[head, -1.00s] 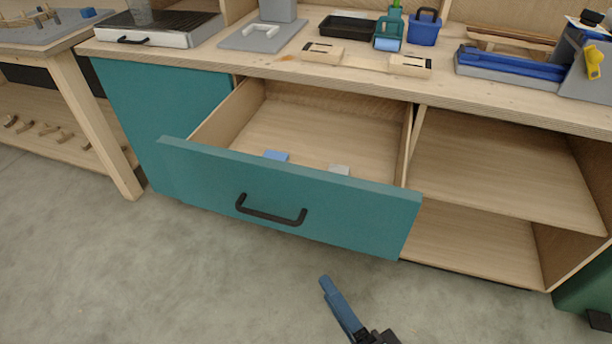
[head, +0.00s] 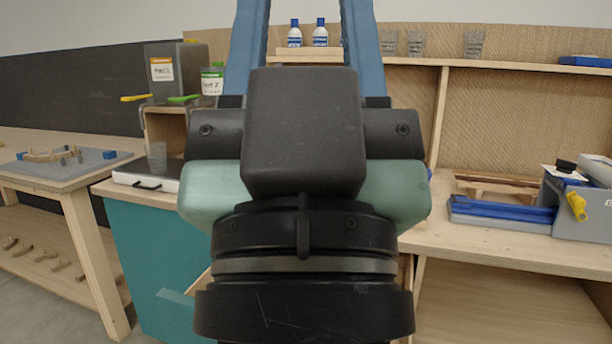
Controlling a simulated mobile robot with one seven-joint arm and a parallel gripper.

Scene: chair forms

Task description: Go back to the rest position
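My gripper (head: 304,22) is raised close in front of the head camera and points up. The fingertips are cut off by the top edge of the picture. The dark wrist and gripper body fill the middle of the head view and hide much of the workbench. Nothing is seen held.
The teal cabinet (head: 140,245) stands behind my arm; its drawer is mostly hidden, with a sliver of teal front (head: 176,297) showing. A blue-and-grey vise (head: 500,212) is on the bench (head: 450,243) at right. A side table (head: 85,232) stands left.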

